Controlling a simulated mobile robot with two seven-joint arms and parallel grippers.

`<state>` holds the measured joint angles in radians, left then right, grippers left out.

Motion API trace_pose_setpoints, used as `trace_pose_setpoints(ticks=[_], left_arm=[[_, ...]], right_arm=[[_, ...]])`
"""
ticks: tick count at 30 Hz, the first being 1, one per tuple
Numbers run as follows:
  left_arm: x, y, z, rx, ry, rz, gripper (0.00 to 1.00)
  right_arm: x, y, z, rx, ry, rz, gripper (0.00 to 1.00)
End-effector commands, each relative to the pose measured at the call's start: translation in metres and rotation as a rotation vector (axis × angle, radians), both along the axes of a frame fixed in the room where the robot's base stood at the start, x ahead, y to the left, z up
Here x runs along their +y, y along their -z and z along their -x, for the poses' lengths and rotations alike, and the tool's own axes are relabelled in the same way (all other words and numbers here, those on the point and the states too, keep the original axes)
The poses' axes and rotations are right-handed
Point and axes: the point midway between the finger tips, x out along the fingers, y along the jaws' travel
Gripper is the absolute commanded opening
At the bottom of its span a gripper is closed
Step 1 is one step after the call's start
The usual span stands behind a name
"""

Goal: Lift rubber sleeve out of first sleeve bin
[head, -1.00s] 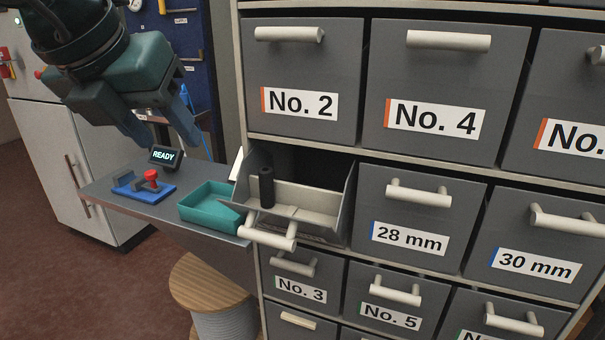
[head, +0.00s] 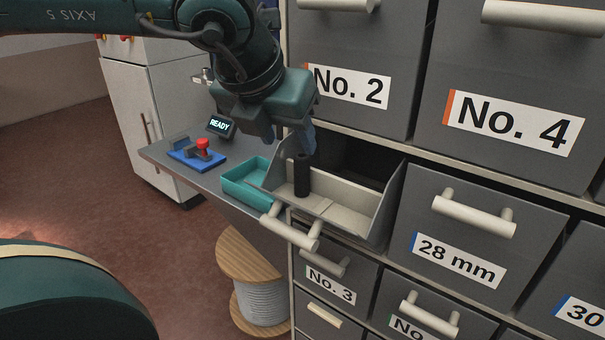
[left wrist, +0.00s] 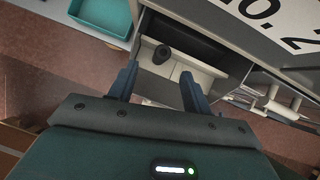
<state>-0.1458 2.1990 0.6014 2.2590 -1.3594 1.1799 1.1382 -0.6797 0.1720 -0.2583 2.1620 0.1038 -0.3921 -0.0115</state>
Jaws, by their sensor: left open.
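The rubber sleeve (head: 302,176) is a black upright cylinder. It stands near the left end of the pulled-out sleeve bin (head: 345,213), a pale-lined drawer with a white handle. My left gripper (head: 284,140) is open just above and behind the sleeve, fingers pointing down, holding nothing. In the left wrist view, the sleeve (left wrist: 162,54) shows a little beyond the fingertips of the open left gripper (left wrist: 158,74), between their lines and apart from them. My right gripper is not in view.
Closed grey drawers with white handles surround the bin, including the 28 mm drawer (head: 462,227). A teal tray (head: 247,190), a blue pad with a red-knobbed stamp (head: 202,148) and a READY display (head: 220,124) are on the side shelf. A cable spool (head: 262,290) stands below.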

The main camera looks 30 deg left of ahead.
Motion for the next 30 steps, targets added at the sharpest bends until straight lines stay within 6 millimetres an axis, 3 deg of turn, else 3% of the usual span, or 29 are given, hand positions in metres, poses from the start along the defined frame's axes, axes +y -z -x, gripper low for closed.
trace_pose_setpoints(ticks=[15,23,30], left_arm=[[0.001,0.042,-0.031,0.002,0.001,0.001,0.49],[0.001,0.044,-0.033,-0.002,0.001,0.001,0.49],[0.001,0.044,-0.033,-0.001,0.001,0.001,0.30]], right_arm=[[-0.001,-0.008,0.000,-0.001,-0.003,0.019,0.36],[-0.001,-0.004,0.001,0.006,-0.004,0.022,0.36],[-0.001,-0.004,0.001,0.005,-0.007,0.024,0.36]])
